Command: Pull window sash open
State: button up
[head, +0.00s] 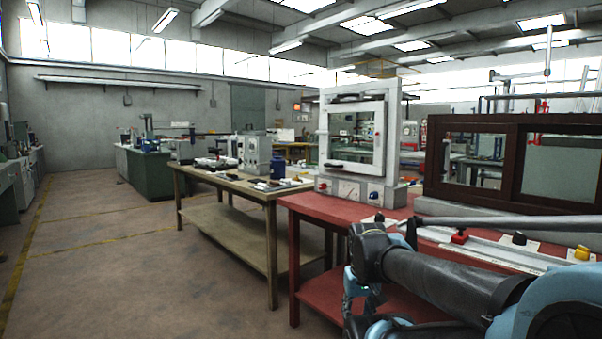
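A dark brown framed window (515,123) stands on a grey base on the red table at the right. It has two panes side by side. The left pane (474,160) is see-through and the right pane (565,165) looks paler and frosted. A white framed window unit (323,125) stands on the same table to its left, with a dark handle-like bar near its top. I cannot tell for sure whether either sash is fully shut. My arm reaches in from the lower right, in front of the table and apart from both windows. My gripper cannot be made out.
The red table (310,203) carries a pale rail with a red knob (459,236), a black knob (519,238) and a yellow knob (582,252). A long grey bar (500,221) lies above it. A wooden workbench (225,179) stands left. The floor (110,260) at left is clear.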

aim_at(380, 107)
jog(key=u, duration=0.55)
jog(key=k, duration=0.8)
jog(key=u, duration=0.85)
jog(key=i, duration=1.1)
jog(key=z, duration=0.85)
jog(key=i, duration=0.85)
jog(key=z, duration=0.9)
jog(key=i, duration=0.35)
jog(key=z, duration=0.15)
